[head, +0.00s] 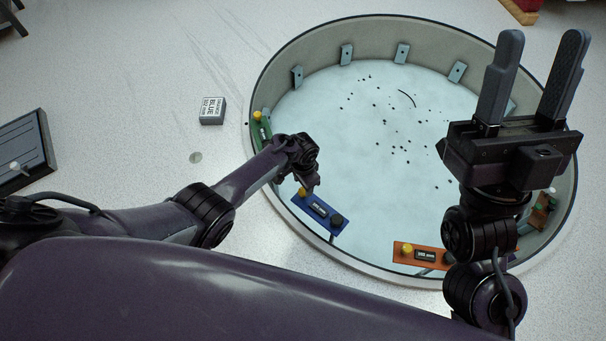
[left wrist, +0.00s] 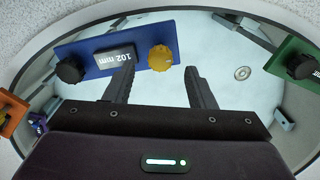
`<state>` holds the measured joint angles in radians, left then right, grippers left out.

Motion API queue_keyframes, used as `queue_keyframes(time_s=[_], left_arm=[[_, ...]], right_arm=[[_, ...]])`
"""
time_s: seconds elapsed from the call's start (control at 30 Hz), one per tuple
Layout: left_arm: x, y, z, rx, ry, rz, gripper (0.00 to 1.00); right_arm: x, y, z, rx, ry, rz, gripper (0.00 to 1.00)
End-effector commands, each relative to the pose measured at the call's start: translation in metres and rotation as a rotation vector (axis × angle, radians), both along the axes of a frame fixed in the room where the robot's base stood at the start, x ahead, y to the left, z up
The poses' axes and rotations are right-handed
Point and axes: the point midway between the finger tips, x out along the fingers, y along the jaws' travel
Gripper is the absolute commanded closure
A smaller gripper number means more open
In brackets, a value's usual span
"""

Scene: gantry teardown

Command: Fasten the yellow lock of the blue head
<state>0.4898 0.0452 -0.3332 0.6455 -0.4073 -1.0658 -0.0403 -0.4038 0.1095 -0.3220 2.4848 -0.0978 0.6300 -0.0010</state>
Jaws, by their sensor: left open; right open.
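The blue head (head: 320,213) is a bar at the near wall of the round pit, with a label, a black knob (head: 337,221) and a yellow lock (head: 302,192). In the left wrist view the blue head (left wrist: 95,59) reads 102 mm, and its yellow lock (left wrist: 160,57) lies between the fingertips as seen from there. My left gripper (left wrist: 160,70) is open; I cannot tell whether it touches the lock. In the head view its fingers are mostly hidden above the lock. My right gripper (head: 541,36) is open and empty, raised above the pit's right side.
A green head (head: 262,133) and an orange head (head: 424,257) sit on the pit rim either side of the blue one. Grey brackets (head: 346,54) line the far wall. A small box (head: 212,111) marked BLUE lies on the floor. The pit floor (head: 345,125) holds scattered dark bits.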

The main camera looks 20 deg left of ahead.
Motion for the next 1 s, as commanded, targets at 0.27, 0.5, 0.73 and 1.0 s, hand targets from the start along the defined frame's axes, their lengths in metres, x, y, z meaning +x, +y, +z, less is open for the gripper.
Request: queue_keyframes(time_s=[0.27,0.5,0.73,1.0], left_arm=[[0.001,0.000,0.018,0.000,-0.002,0.001,0.50],[0.000,0.000,0.030,0.000,0.000,0.001,0.50],[0.000,0.000,0.036,0.000,-0.001,0.001,0.50],[0.000,0.001,0.038,0.000,-0.001,0.001,0.50]], right_arm=[[0.047,0.020,-0.047,-0.130,0.326,-0.002,0.54],[0.071,0.033,-0.097,-0.234,0.582,0.002,0.54],[0.080,0.039,-0.133,-0.301,0.742,0.006,0.54],[0.082,0.040,-0.144,-0.321,0.789,0.007,0.54]])
